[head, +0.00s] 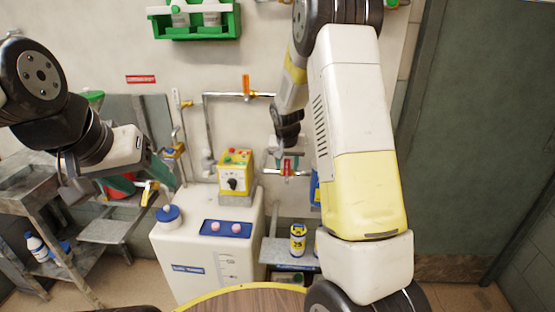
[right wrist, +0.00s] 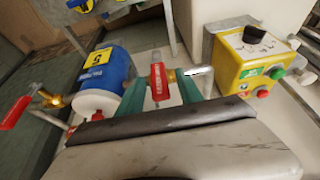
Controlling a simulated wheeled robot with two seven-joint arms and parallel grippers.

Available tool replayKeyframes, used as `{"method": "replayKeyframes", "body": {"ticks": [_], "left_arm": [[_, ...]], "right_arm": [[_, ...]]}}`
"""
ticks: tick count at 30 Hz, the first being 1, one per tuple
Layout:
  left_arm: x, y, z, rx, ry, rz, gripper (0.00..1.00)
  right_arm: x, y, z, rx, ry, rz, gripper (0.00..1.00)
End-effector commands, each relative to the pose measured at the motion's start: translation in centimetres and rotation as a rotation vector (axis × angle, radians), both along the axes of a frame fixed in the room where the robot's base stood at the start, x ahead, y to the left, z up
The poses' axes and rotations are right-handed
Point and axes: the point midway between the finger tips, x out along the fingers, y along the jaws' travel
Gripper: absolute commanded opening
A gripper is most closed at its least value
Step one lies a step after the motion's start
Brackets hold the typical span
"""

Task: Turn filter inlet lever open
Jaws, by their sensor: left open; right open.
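The filter inlet lever (head: 287,168) is a small red handle on a horizontal pipe between the yellow control box and the blue filter. It stands crosswise to the pipe. In the right wrist view the red lever (right wrist: 157,82) shows between the green fingertips. My right gripper (head: 286,160) is open, its fingers on either side of the lever; I cannot tell whether they touch it. The blue filter (right wrist: 108,78) is beside it in the wrist view, mostly hidden by my right arm in the head view. My left gripper (head: 125,182) is open, at the left, away from the lever.
A yellow control box (head: 235,174) stands on a white tank (head: 205,250). Another red lever (right wrist: 14,113) is on a brass valve past the filter. An orange lever (head: 246,86) is on the upper pipe. A yellow-handled tap (head: 149,192) is near my left gripper.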

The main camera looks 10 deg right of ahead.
Motion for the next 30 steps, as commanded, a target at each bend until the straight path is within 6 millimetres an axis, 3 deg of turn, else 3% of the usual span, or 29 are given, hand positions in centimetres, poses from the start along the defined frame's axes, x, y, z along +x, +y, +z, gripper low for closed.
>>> {"method": "replayKeyframes", "body": {"ticks": [5, 12, 30], "left_arm": [[0.00, 0.00, 0.00, 0.000, 0.000, 0.000, 0.62], [0.00, 0.00, 0.00, 0.000, 0.000, 0.000, 0.62], [-0.01, 0.00, 0.01, 0.000, 0.000, 0.000, 0.62]], "right_arm": [[0.01, 0.01, 0.01, 0.000, 0.000, 0.000, 0.43], [-0.01, 0.02, 0.02, 0.000, 0.000, 0.000, 0.00], [-0.03, 0.03, 0.04, 0.000, 0.001, 0.000, 0.00]]}}
